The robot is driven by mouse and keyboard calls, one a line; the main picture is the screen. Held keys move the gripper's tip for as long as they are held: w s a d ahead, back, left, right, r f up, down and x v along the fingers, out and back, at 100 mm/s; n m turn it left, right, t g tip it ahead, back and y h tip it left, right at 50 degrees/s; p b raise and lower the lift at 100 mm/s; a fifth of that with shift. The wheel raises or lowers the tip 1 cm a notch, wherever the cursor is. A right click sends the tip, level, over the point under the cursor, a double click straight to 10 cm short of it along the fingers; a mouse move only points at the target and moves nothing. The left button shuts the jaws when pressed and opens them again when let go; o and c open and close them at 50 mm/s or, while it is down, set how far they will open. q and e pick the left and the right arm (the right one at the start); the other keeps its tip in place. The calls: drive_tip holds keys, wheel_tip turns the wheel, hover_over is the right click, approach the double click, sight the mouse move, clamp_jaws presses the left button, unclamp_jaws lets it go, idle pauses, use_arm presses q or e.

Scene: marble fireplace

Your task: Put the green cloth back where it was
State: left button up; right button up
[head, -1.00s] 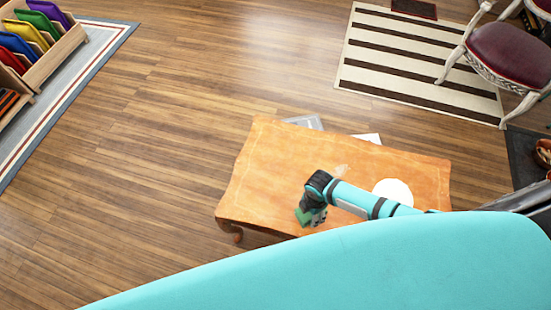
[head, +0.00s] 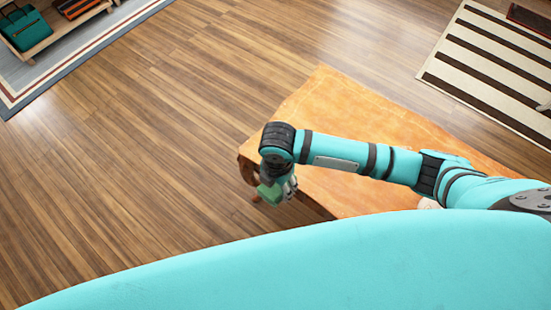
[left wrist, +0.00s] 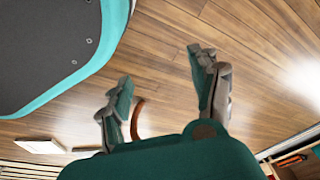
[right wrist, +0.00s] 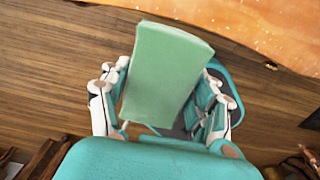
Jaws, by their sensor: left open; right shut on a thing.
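The green cloth (head: 269,193) looks like a folded, flat block. My right gripper (head: 280,188) is shut on it, near the left corner of the orange-brown wooden table (head: 345,120). In the right wrist view the cloth (right wrist: 166,75) stands between the two fingers, with floor behind it and the table edge (right wrist: 270,30) beyond. My left gripper (left wrist: 160,80) is open and empty above the floor in the left wrist view; it does not show in the head view.
A striped rug (head: 480,75) lies at the upper right. A wooden rack (head: 45,40) with coloured items stands on a grey-bordered rug at the upper left. The wooden floor (head: 140,170) left of the table is clear. My turquoise body hides the bottom of the head view.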

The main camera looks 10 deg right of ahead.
drive_tip(key=shift+w+f, duration=0.15)
drive_tip(key=w+d+b, duration=0.1)
drive_tip(key=w+d, duration=0.1)
drive_tip(key=w, duration=0.2)
drive_tip(key=w+d+f+b, duration=0.1)
drive_tip(key=w, duration=0.4)
drive_tip(key=w+d+b, duration=0.1)
drive_tip(key=w+d, duration=0.1)
drive_tip(key=w, duration=0.3)
drive_tip(key=shift+w+d+f, duration=0.1)
drive_tip(key=shift+d+f, duration=0.1)
drive_tip(key=shift+d, duration=0.15)
use_arm(q)
drive_tip(key=w+r, duration=0.2)
drive_tip(key=r, duration=0.4)
drive_tip(key=w+r+t+b, duration=0.1)
drive_tip(key=w+r, duration=0.1)
drive_tip(key=r, duration=0.5)
drive_tip(key=shift+w+d+r, duration=0.25)
drive_tip(key=shift+w+r, duration=0.05)
drive_tip(key=shift+w, duration=0.1)
use_arm(e)
drive_tip(key=shift+f, duration=1.7)
drive_tip(key=shift+f, duration=0.1)
use_arm(q)
drive_tip(key=shift+r, duration=0.1)
use_arm(e)
drive_tip(key=o, duration=1.2)
drive_tip(key=shift+o, duration=0.2)
